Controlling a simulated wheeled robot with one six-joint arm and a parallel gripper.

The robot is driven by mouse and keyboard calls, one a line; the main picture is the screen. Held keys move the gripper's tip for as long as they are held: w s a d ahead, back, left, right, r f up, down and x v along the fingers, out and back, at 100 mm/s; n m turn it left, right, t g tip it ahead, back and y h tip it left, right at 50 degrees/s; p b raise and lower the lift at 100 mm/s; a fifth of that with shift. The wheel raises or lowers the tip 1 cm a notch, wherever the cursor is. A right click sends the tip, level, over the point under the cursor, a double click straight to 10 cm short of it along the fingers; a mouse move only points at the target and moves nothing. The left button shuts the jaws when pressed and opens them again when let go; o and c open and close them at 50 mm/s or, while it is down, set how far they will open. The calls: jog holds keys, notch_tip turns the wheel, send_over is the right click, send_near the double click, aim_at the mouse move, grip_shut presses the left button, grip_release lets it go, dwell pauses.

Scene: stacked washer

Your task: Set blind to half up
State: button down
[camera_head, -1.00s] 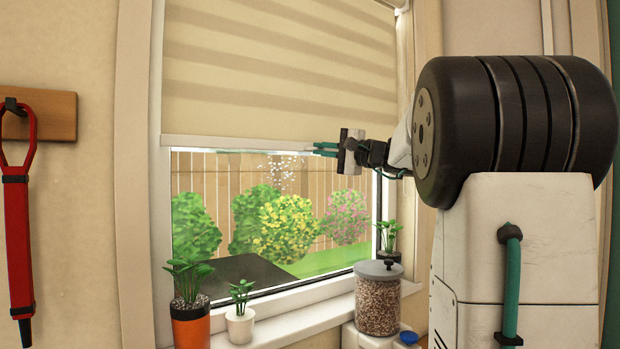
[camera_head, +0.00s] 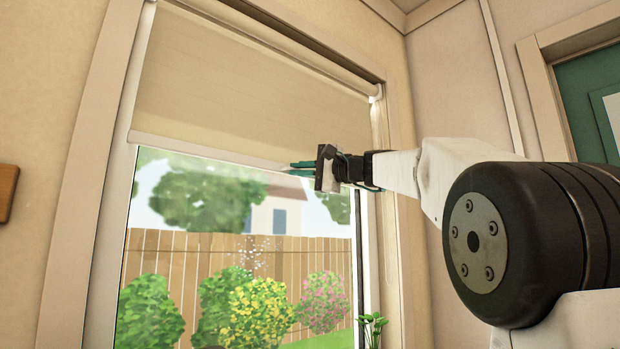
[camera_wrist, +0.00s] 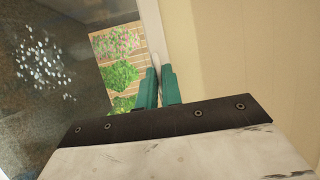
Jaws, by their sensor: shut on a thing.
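The beige roller blind (camera_head: 235,95) covers the upper part of the window in the head view, with bare glass below it. Its pale bottom bar (camera_head: 200,150) runs across the window and slopes down to the right. My gripper (camera_head: 302,169) is at the right part of this bar, its green fingertips shut on it. In the wrist view, my gripper's green fingers (camera_wrist: 159,88) are closed around the pale bar (camera_wrist: 156,62), and the blind's fabric (camera_wrist: 225,50) fills the right side.
The window frame's right side (camera_head: 385,230) stands close to my arm. A plant (camera_head: 372,328) shows at the lower right of the window. A green door (camera_head: 590,105) is at the far right. Fence and bushes lie outside the glass.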

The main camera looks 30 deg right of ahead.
jog(key=c, duration=1.6)
grip_release()
jog(key=shift+o, duration=0.2)
jog(key=v, duration=0.8)
jog(key=shift+w, duration=0.1)
